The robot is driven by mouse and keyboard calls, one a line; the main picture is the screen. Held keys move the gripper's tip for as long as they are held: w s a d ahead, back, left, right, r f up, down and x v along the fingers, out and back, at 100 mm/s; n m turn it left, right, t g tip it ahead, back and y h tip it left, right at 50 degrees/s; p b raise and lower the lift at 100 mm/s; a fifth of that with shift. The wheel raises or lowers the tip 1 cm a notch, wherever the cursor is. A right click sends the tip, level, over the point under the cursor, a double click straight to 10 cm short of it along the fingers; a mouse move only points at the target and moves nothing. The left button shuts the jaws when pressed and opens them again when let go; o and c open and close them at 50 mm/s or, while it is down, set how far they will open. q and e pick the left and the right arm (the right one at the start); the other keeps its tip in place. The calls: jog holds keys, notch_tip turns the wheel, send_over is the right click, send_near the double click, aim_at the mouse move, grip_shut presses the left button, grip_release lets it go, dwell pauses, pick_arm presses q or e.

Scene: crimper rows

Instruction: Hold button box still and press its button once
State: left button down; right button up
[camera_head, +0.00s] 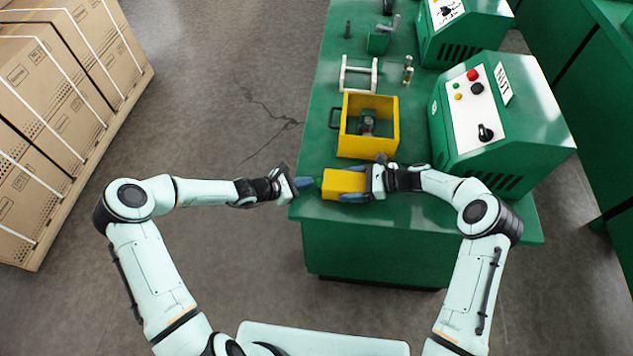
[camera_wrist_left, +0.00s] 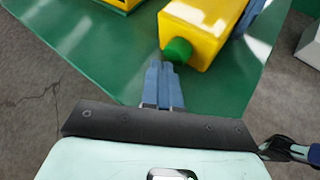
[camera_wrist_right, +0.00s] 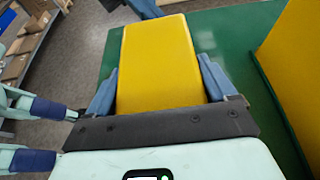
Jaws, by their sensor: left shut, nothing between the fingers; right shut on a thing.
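The yellow button box (camera_head: 343,182) lies on the near edge of the green table. My right gripper (camera_head: 366,184) is shut on it from the right. In the right wrist view the box (camera_wrist_right: 158,65) sits between the two blue fingers. Its green button (camera_wrist_left: 178,50) faces left, toward my left gripper. My left gripper (camera_head: 306,183) is shut and empty. In the left wrist view its fingertips (camera_wrist_left: 160,66) are at the button, just below it in the picture; I cannot tell whether they touch it.
The green table (camera_head: 430,218) carries a yellow open bin (camera_head: 368,148) just behind the box. A green machine (camera_head: 495,120) with a red button and a black knob stands at the right. A metal stand (camera_head: 358,76) is farther back. Stacked cardboard boxes (camera_head: 60,110) stand at the far left.

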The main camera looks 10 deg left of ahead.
pick_arm(q)
jog(key=shift+d, duration=0.75)
pick_arm(e)
jog(key=shift+a, duration=0.1)
dwell(0.5)
pick_arm(q)
jog(key=shift+a, duration=1.2)
jog(key=a, duration=0.5)
dwell(2.8)
pick_arm(e)
jog(key=o, duration=1)
jog(key=shift+v, duration=3.85)
